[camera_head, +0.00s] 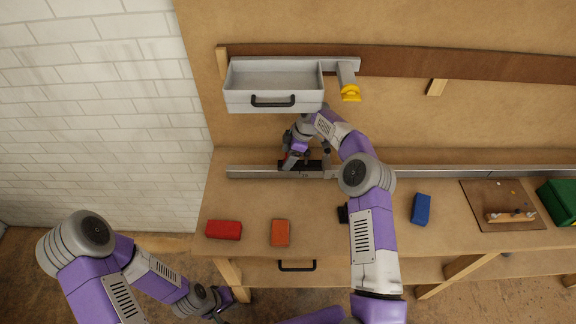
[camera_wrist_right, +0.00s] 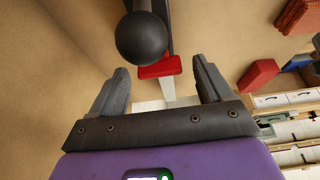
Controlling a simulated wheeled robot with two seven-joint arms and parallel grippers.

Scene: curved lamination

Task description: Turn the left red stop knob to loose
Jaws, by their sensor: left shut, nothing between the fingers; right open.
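A dark stop block (camera_head: 301,166) sits on the long metal rail at the back of the bench. A small red part shows at its left end, partly hidden by my right gripper (camera_head: 302,158). In the right wrist view, my right gripper (camera_wrist_right: 160,80) is open. A red knob-like part (camera_wrist_right: 160,67) lies between and just beyond its fingertips, with no visible grip on it. A black ball-ended part (camera_wrist_right: 141,38) is in front of it. My left gripper (camera_head: 228,303) is low at the left, below the bench front, shut and empty.
A metal rail (camera_head: 440,171) runs along the bench back. A grey drawer tray (camera_head: 274,80) hangs above. Red (camera_head: 223,230), orange (camera_head: 280,233) and blue (camera_head: 421,209) blocks lie on the bench, with a brown board (camera_head: 480,205) and green box (camera_head: 562,200) at right.

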